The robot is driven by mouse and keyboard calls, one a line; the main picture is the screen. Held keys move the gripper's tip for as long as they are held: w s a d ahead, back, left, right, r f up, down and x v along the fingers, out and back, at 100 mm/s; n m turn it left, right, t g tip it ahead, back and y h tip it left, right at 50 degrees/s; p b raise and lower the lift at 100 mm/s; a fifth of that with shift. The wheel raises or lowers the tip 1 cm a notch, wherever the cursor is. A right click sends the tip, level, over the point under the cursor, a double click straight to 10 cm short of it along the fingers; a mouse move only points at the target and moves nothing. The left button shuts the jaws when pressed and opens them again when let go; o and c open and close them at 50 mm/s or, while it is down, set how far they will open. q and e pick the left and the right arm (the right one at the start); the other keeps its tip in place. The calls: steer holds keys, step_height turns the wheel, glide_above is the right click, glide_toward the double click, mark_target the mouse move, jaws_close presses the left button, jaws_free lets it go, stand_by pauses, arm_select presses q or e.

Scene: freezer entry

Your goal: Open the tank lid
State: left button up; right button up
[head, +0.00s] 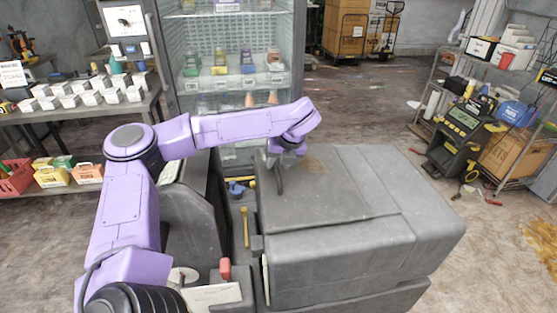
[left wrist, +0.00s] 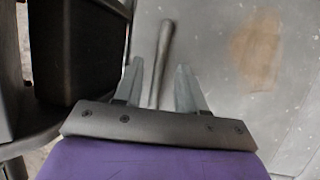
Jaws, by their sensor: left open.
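The grey tank (head: 340,265) stands at the centre right. Its flat grey lid (head: 325,200) lies shut on top, with a brownish patch near the far edge. A dark bar handle (head: 279,178) is on the lid's left side. My left gripper (head: 287,150) is over the handle's far end. In the left wrist view, my left gripper (left wrist: 158,80) is open, and the handle (left wrist: 164,45) runs between its two fingers with gaps on both sides. The lid (left wrist: 220,75) fills the right of that view. My right gripper is in neither view.
A glass-fronted cabinet (head: 233,85) stands behind the tank. A shelf table (head: 80,115) with small white boxes is at the left. A narrow tray with a yellow-handled tool (head: 245,228) runs along the tank's left. Floor (head: 375,105) is open at the back right.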

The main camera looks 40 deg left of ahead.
arm_select(q)
steer(key=shift+w+a+f, duration=0.1)
steer(key=shift+w+f, duration=0.2)
steer(key=shift+f, duration=0.1)
steer(key=shift+s+r, duration=0.2)
steer(key=shift+s, duration=0.3)
steer(key=shift+c, duration=0.3)
steer(key=shift+w, duration=0.2)
jaws_close()
